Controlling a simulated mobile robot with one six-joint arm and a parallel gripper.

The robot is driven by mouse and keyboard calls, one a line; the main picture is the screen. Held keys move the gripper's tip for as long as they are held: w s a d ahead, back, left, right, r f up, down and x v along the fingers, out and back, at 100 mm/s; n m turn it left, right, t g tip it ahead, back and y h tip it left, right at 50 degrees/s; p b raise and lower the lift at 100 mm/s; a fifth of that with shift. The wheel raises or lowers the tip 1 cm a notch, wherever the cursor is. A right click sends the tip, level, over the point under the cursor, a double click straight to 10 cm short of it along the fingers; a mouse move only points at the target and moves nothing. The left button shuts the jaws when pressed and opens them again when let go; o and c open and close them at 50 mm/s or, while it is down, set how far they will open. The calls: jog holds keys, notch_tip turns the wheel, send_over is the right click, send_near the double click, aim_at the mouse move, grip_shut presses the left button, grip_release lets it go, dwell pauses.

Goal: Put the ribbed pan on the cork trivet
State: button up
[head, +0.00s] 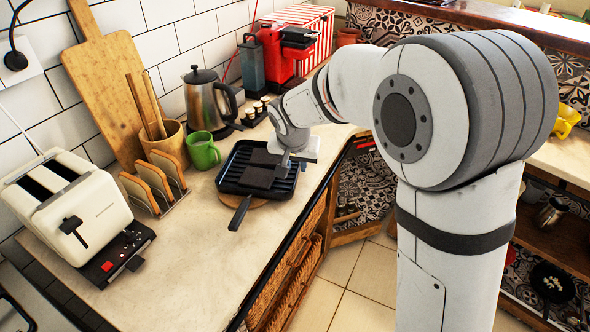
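The ribbed pan (232,177) is a dark, square grill pan on the counter, with its handle (240,212) pointing toward the front. A round brown cork trivet (257,203) shows as a thin edge under the pan's front side. The pan appears to rest on it, but most of the trivet is hidden. My gripper (261,168) reaches in from the right, and its dark fingers are over the pan's middle, covering part of the ribs. The fingers blend with the pan, so I cannot tell their gap or any contact. The handle looks free of the fingers.
A kettle (208,98) and small cups on a tray (258,107) are behind. The counter in front of the toast rack is clear.

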jog(key=v, duration=0.7)
jog(key=s+d+g, duration=0.1)
jog(key=s+d, duration=1.1)
jog(key=d, duration=0.3)
jog(key=s+d+f, duration=0.1)
jog(key=s+d, duration=0.1)
jog(key=s, duration=0.3)
jog(key=s+d+f+n+g, duration=0.1)
jog(key=s+d, duration=0.2)
jog(key=s, duration=0.2)
jog(key=shift+s+d+f, duration=0.15)
jog(key=shift+s+f, duration=0.2)
jog(key=shift+s, duration=0.05)
jog(key=p+v, duration=0.2)
jog(key=v, duration=0.1)
jog(key=shift+w+p, duration=0.25)
jog(key=shift+p, duration=0.15)
jog(key=shift+o, duration=0.4)
